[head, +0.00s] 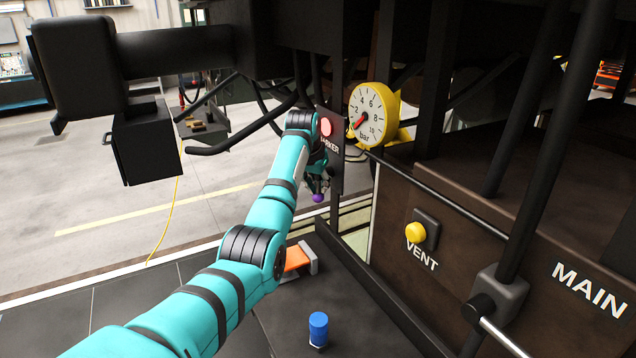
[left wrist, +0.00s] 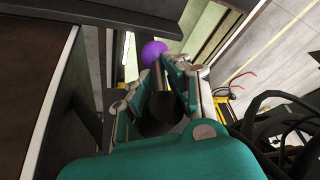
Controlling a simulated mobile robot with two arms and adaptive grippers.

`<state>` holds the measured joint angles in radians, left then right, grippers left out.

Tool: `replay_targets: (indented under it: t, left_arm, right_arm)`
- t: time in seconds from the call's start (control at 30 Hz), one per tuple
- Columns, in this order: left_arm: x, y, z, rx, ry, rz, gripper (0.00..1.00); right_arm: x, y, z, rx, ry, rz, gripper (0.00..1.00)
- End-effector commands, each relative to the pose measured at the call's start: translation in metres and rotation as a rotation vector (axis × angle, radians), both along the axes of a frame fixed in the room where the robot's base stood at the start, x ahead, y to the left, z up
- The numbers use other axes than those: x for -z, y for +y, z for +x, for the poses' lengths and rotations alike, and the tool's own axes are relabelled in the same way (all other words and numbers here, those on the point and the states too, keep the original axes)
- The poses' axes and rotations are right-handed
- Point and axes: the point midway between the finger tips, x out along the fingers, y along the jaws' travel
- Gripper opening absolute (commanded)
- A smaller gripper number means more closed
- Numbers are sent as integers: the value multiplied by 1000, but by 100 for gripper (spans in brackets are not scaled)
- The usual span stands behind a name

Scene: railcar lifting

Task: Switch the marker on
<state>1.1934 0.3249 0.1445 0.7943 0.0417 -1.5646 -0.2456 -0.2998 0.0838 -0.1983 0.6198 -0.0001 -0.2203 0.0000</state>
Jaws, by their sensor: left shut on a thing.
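The MARKER panel (head: 336,160) is a dark upright plate with a pale red round lamp or button (head: 327,127) above its white lettering, partly hidden by my left arm. A lever with a purple ball knob (head: 318,198) hangs at the panel's lower left. My left gripper (head: 317,180) is at this lever and shut on it, mostly hidden behind my wrist. In the left wrist view the purple knob (left wrist: 153,50) shows just beyond the fingertips of my left gripper (left wrist: 167,65). My right gripper is not in view.
A yellow pressure gauge (head: 374,114) sits right of the panel. A yellow VENT button (head: 415,232) and a grey MAIN valve with handle (head: 500,295) are at the right. A blue cylinder (head: 318,328) stands below. Black hoses (left wrist: 275,115) hang near the gripper.

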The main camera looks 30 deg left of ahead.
Motion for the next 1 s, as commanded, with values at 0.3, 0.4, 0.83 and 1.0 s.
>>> replay_targets:
  t: [0.3,0.4,0.83,1.0]
  left_arm:
    - [15,-5,-6,4,67,-71,0]
    - [15,-6,-6,3,69,-75,0]
    - [15,-6,-6,4,69,-76,29]
    - [13,-6,-5,3,65,-74,36]
  right_arm:
    - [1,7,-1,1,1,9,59]
    - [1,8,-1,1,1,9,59]
    - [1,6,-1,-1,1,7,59]
    - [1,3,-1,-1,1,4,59]
